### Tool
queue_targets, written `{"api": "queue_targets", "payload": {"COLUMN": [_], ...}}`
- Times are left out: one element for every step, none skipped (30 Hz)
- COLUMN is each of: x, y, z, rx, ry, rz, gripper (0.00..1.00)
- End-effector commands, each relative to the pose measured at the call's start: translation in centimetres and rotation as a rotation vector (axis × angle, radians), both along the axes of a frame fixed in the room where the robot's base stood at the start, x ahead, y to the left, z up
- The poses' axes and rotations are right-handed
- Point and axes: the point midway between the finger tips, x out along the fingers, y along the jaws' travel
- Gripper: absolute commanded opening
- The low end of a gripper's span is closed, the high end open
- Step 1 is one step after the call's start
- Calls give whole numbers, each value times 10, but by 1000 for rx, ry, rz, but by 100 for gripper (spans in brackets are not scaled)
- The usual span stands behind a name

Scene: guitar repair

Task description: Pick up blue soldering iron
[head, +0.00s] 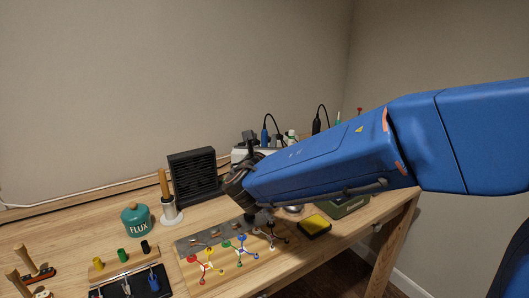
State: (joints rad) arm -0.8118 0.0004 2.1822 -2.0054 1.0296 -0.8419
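The blue soldering iron (265,136) stands upright at the back of the bench, with a black cable looping from its top. Its lower part is hidden behind my blue arm. My gripper (259,216) is over the middle of the bench, in front of and below the iron in the picture, apart from it. It is small, dark and partly covered by my arm, so its fingers cannot be made out.
A dark soldering iron (316,127) stands to the right of the blue one. A black fume extractor (193,176), a green flux jar (136,219) and a yellow sponge (314,224) are on the bench. Colourful clip stands (240,247) crowd the front. A wall closes the back.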

Motion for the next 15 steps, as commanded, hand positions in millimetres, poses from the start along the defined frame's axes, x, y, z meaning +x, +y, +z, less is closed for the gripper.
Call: {"api": "queue_targets", "payload": {"x": [2,2,4,5,7,10,13,17,22,26,30,36,40,44,48], "y": [0,0,0,-1,-1,-1,-2,-3,-4,-4,-4,-5,-6,-6,-6], "z": [0,0,0,0,-1,-2,-3,-4,-5,-7,-8,-9,-8,-7,-7], "rx": [0,0,0,0,0,0,0,-1,-1,-1,-1,0,0,0,0], "ry": [0,-1,-1,-1,-1,-1,0,0,0,0,1,1,0,-1,-1], "rz": [0,0,0,0,-1,-1,-2,-3,-3,-2,-2,-3,-3,-3,-2], "gripper": [38,38,38,38,38,38,38,38,38,38,38,38,38,38,38]}}
